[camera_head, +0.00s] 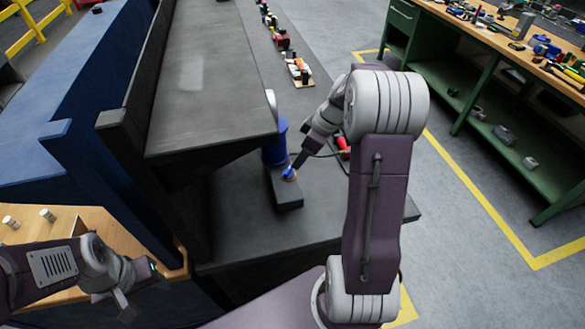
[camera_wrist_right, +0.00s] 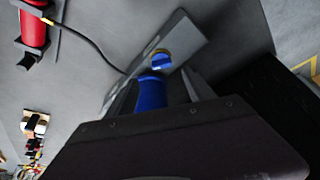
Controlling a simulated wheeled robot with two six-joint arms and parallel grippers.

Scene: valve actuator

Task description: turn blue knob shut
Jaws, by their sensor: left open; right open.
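The blue knob (camera_head: 287,173) sits on a dark rectangular block (camera_head: 286,193) on the grey bench, partly hidden by my right gripper in the head view. In the right wrist view the knob (camera_wrist_right: 161,61) has a raised blue bar on a yellow round base. My right gripper (camera_head: 294,166) is close to the knob; in the right wrist view its open fingers (camera_wrist_right: 160,88) point toward it. Contact cannot be told. A blue cylinder (camera_head: 275,148) stands beside the knob and shows between the fingers (camera_wrist_right: 151,93). My left gripper (camera_head: 142,288) is open and empty, low at left.
A red cylinder (camera_wrist_right: 33,31) with a black cable lies near the block. A dark raised shelf (camera_head: 205,80) stands left of the knob. Several small parts (camera_head: 298,68) line the bench's far end. A green workbench (camera_head: 480,80) with tools is at right.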

